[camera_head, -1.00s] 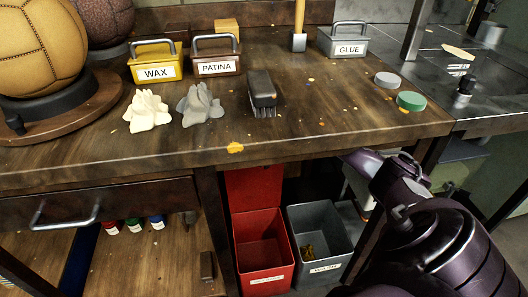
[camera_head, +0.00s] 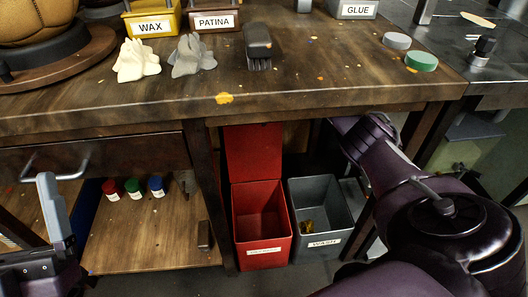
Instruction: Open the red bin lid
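The red bin (camera_head: 262,255) stands on the floor under the workbench and shows an empty inside. Its red lid (camera_head: 253,150) stands upright at the back, so the bin is open at the top. My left gripper (camera_head: 55,215) is at the left edge, well apart from the bin; only part of it shows, so its opening cannot be told. My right arm (camera_head: 385,170) reaches from the lower right to below the bench's front edge, right of the bins. The fingers of my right gripper do not show.
A grey bin (camera_head: 320,245) labelled WASH stands right beside the red bin. The workbench (camera_head: 330,85) overhangs both, with a bench leg at the left. A lower shelf (camera_head: 150,245) holds small red, green and blue jars. Floor in front of the bins is clear.

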